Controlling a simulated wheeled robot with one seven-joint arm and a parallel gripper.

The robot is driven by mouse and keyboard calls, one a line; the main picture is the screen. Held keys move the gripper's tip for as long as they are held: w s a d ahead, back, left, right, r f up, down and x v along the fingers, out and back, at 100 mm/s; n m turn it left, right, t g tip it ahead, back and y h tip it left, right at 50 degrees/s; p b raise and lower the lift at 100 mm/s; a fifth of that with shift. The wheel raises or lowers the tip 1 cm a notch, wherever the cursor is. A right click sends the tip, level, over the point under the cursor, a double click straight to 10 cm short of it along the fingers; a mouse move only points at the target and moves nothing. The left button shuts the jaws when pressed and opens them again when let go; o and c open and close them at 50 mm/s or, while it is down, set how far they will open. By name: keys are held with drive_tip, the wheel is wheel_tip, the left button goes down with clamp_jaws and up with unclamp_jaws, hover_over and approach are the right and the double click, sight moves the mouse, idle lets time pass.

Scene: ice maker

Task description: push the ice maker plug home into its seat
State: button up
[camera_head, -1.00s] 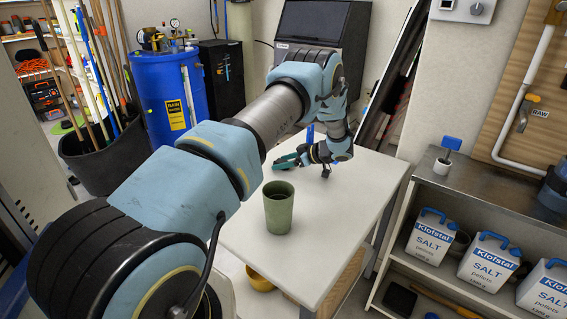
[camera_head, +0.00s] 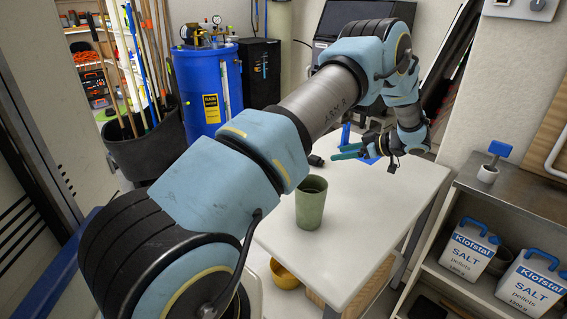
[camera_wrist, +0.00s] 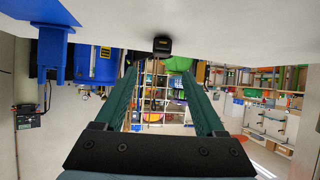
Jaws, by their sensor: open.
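A small black block-like piece (camera_head: 316,160) lies on the white table near its far left edge. It may be the plug, but I cannot be sure. It also shows in the wrist view (camera_wrist: 162,45), against the inverted tabletop, ahead of and between my fingers. My gripper (camera_head: 340,152) has green fingers and is low over the table, right of this piece and apart from it. In the wrist view my gripper (camera_wrist: 160,74) is open with nothing between the fingers. A dark machine (camera_head: 335,20), likely the ice maker, stands behind the table, partly hidden by my arm. No seat can be made out.
A green cup (camera_head: 311,203) stands on the white table (camera_head: 360,225), nearer than my gripper. A blue upright piece (camera_wrist: 55,45) is at the left in the wrist view. A metal shelf (camera_head: 520,200) with salt containers is at the right. The table's near part is clear.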

drive_tip(key=w+a+r+m+t+h, duration=0.25)
drive_tip(key=w+a+r+h, duration=0.2)
drive_tip(key=r, duration=0.25)
drive_tip(key=w+a+r+m+t+h, duration=0.25)
drive_tip(key=w+r+h, duration=0.2)
drive_tip(key=r, duration=0.25)
drive_tip(key=s+a+m+g+p, duration=0.1)
drive_tip(key=s+a+m+g, duration=0.1)
drive_tip(key=s+a, duration=0.5)
drive_tip(key=s+a+m+g+p, duration=0.1)
drive_tip(key=s+a+g, duration=0.4)
drive_tip(key=s, duration=1.1)
drive_tip(key=s+a+m+g, duration=0.3)
drive_tip(key=s+a+g, duration=0.1)
drive_tip(key=s+a, duration=0.6)
drive_tip(key=shift+s+a+f+m+h+p, duration=0.15)
drive_tip(key=shift+s+a+m+h+p, duration=0.2)
drive_tip(key=shift+s, duration=0.4)
drive_tip(key=shift+d, duration=0.15)
